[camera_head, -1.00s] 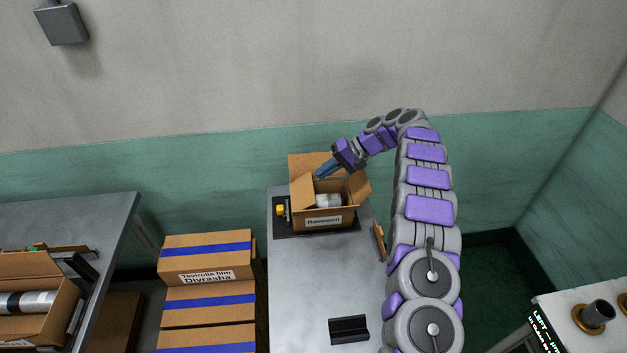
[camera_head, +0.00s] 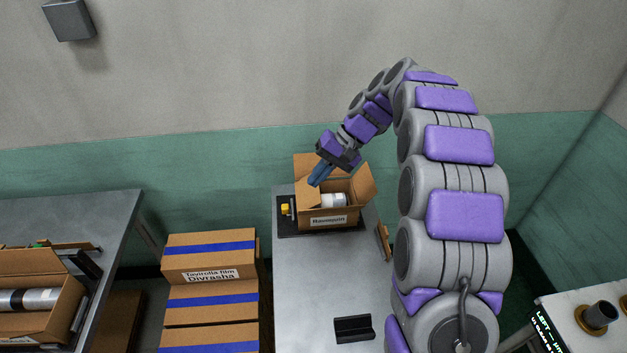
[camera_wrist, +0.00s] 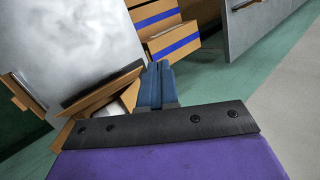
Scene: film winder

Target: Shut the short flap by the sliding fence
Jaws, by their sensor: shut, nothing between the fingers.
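An open cardboard box (camera_head: 309,221) with a white label on its front stands on a dark mat at the far end of the grey table. A white roll (camera_head: 333,200) lies inside. Its left short flap (camera_head: 306,196) stands up beside a dark fitting with a yellow knob (camera_head: 285,209), which may be the sliding fence. The right flap (camera_head: 364,183) leans outward and the back flap stands up. My gripper (camera_head: 315,180) is shut and empty, its blue fingers over the left flap's upper part; I cannot tell if they touch. The fingers also show in the wrist view (camera_wrist: 155,82) beside cardboard flaps.
Stacked closed boxes with blue tape (camera_head: 208,259) stand left of the table (camera_head: 315,290). The table's middle is clear. Another bench (camera_head: 95,215) stands at the far left.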

